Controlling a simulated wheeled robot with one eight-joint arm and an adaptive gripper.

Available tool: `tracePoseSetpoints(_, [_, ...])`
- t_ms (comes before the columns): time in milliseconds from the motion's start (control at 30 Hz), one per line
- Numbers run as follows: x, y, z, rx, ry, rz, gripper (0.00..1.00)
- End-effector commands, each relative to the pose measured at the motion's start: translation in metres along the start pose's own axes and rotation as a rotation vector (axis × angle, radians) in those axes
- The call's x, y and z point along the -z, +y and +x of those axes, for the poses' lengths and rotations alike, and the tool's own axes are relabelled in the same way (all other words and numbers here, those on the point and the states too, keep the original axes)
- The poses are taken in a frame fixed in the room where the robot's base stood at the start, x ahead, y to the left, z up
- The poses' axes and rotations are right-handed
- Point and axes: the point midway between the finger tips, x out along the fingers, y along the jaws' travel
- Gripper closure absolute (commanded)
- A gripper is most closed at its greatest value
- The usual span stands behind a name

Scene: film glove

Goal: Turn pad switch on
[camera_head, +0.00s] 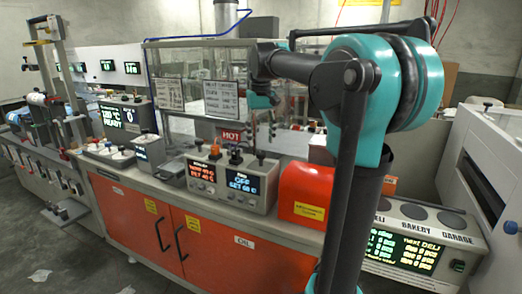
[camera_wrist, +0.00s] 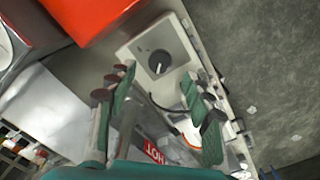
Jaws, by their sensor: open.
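In the wrist view a light grey box (camera_wrist: 187,47) carries a round black dial (camera_wrist: 158,62) with a white pointer mark. I cannot tell whether this dial is the pad switch. My gripper (camera_wrist: 156,84) is open in that view, with its fingers spread on either side and short of the dial, and nothing between them. In the head view my gripper (camera_head: 263,100) hangs above the bench, in front of the clear enclosure. A grey control unit (camera_head: 228,193) below it has several knobs and levers on top. Its blue display (camera_head: 244,184) reads OFF and SET.
A red-orange cover (camera_head: 305,192) stands right of the control unit and shows in the wrist view (camera_wrist: 88,12). A red HOT sign (camera_head: 231,135) marks the enclosure (camera_head: 200,62).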

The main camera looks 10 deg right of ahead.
Motion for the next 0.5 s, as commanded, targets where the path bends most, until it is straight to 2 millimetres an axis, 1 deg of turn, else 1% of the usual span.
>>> tracePoseSetpoints(33, [0.000,0.000,0.010,0.000,0.000,0.000,0.49])
tracePoseSetpoints(200, [0.000,0.000,0.034,0.000,0.000,0.000,0.49])
tracePoseSetpoints(333, [0.000,0.000,0.044,0.000,0.000,0.000,0.49])
tracePoseSetpoints(500, [0.000,0.000,0.048,0.000,0.000,0.000,0.49])
